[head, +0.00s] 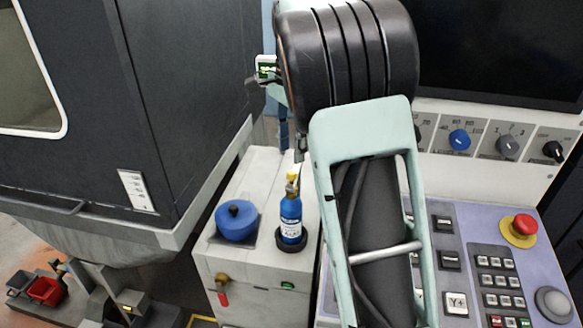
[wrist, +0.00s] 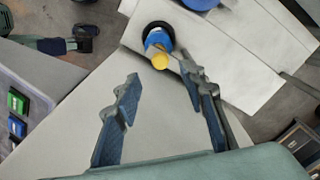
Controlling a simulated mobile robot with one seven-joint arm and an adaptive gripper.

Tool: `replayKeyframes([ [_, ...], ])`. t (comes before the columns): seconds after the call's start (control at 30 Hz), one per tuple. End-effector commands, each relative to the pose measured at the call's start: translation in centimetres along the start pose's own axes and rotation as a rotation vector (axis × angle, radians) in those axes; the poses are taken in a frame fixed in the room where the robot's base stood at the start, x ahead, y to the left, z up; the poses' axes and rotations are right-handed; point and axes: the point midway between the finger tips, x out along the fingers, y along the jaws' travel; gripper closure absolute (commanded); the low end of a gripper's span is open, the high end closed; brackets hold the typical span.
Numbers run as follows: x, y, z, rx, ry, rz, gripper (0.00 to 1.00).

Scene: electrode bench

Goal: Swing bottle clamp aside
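A blue bottle (head: 290,212) with a white label and a yellow top stands upright in a black ring (head: 291,243) on a pale cabinet (head: 262,179). In the wrist view the bottle (wrist: 155,41) is seen from above, with its yellow top (wrist: 160,62) towards me and the black ring (wrist: 150,27) around it. I cannot make out a separate clamp arm. My gripper (wrist: 159,73) is open and empty. Its fingers are spread apart, with the right fingertip close to the yellow top; contact cannot be told. In the head view my arm hides most of the gripper.
A round blue lidded pot (head: 237,221) stands left of the bottle. A control panel with a red stop button (head: 523,225) and knobs is at the right. A large dark machine (head: 100,100) fills the left. A red valve handle (head: 223,298) sticks out from the cabinet front.

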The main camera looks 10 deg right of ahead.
Motion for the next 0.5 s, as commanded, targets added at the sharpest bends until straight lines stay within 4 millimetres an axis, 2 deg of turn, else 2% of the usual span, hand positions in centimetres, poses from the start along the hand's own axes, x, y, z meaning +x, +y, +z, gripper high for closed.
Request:
replayKeyframes([
  [0.03,1.2,0.1,0.1,0.0,-0.001,0.003,0.62],
  [0.2,4.2,0.1,0.1,0.0,0.0,0.002,0.62],
  [0.33,5.7,0.0,0.0,-0.001,0.001,0.001,0.62],
  [0.5,6.5,0.0,0.0,-0.001,0.002,0.0,0.62],
])
